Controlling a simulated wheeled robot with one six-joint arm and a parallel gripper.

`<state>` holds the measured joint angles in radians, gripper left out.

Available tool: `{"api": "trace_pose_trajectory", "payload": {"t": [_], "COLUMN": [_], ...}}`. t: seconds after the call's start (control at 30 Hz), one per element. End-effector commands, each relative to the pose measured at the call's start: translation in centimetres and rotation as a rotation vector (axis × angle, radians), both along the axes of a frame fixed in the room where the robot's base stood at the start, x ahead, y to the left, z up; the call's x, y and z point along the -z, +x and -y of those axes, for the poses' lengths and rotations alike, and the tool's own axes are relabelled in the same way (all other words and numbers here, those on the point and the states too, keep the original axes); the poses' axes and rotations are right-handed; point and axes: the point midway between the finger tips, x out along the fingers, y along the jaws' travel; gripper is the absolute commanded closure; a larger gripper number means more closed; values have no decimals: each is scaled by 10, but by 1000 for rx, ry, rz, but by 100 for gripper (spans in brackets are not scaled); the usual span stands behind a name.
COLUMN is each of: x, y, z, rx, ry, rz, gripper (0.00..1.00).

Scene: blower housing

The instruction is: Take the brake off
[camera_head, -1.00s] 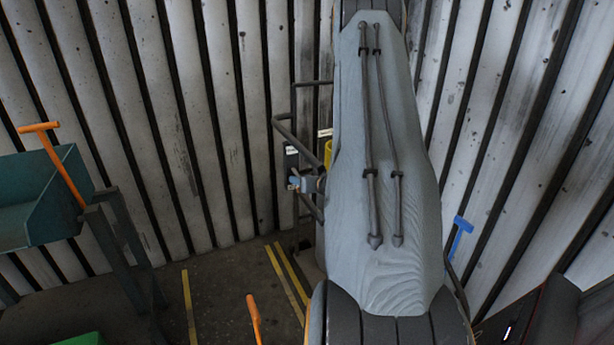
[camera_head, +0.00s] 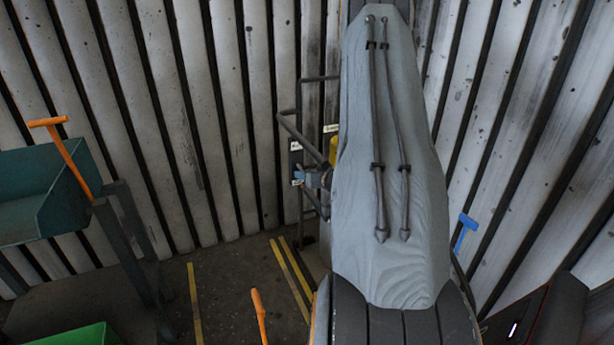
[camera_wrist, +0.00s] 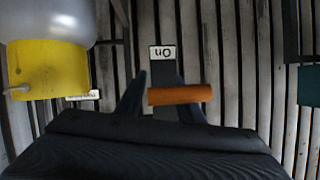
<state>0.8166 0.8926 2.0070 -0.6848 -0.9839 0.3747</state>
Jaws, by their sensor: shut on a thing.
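An orange bar handle (camera_wrist: 180,95) lies crosswise in the wrist view, in front of a dark upright plate (camera_wrist: 190,72). A white label reading "On" (camera_wrist: 162,52), upside down, is at the plate's upper end. My gripper (camera_wrist: 160,98) has its two dark fingers at the handle and is shut on it. The fingers hide part of the plate. In the head view my gripper (camera_head: 316,179) shows beside my arm, at a dark labelled post (camera_head: 296,160). The handle cannot be made out there.
A yellow-banded part (camera_wrist: 48,70) is close at the wrist view's left. A bent grey rail (camera_head: 300,135) stands beside my arm. Ribbed walls close the back.

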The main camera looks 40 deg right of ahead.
Motion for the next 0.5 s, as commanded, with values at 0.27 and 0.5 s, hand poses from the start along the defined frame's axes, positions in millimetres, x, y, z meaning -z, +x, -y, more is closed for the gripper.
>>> {"api": "trace_pose_trajectory", "payload": {"t": [0.27,0.5], "x": [6,6], "y": [-5,-5], "z": [-2,-2], "rx": [4,4], "ry": [10,11], "rz": [-13,-13], "gripper": [100,61]}}
